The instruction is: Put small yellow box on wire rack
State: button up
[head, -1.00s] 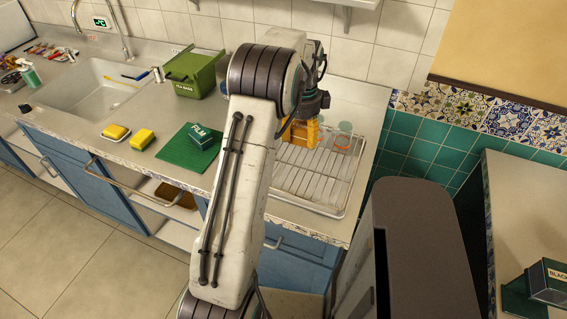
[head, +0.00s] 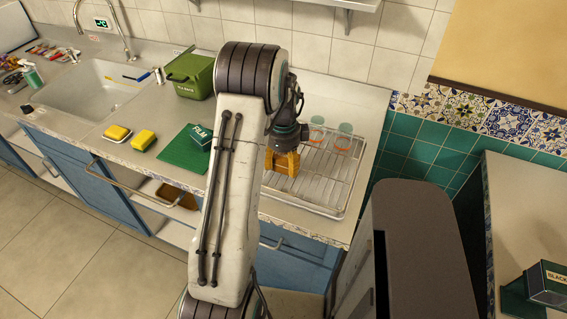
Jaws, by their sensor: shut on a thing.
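My gripper (head: 282,164) points down over the front left part of the wire rack (head: 318,182), to the right of my arm. Its jaws are shut on a yellow-orange thing, which I take to be the small yellow box. Fingers and box have nearly the same colour, so their outlines merge and most of the box is hidden. I cannot tell whether it touches the rack's wires. The rack lies on the counter with its right part bare.
Two glasses with orange rims (head: 343,139) stand at the rack's back. A green mat (head: 180,155) with a dark green tin (head: 200,138), two yellow sponge-like blocks (head: 143,139) and a green bin (head: 190,76) are to the left. A wall shelf (head: 340,3) hangs above.

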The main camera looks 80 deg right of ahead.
aim_at(283, 158)
jog(key=shift+f, duration=0.25)
jog(key=shift+f, duration=0.2)
jog(key=o, duration=1.2)
jog(key=shift+r, duration=0.1)
notch_tip(283, 158, up, 12)
jog(key=shift+f, duration=0.15)
jog(key=shift+r, duration=0.3)
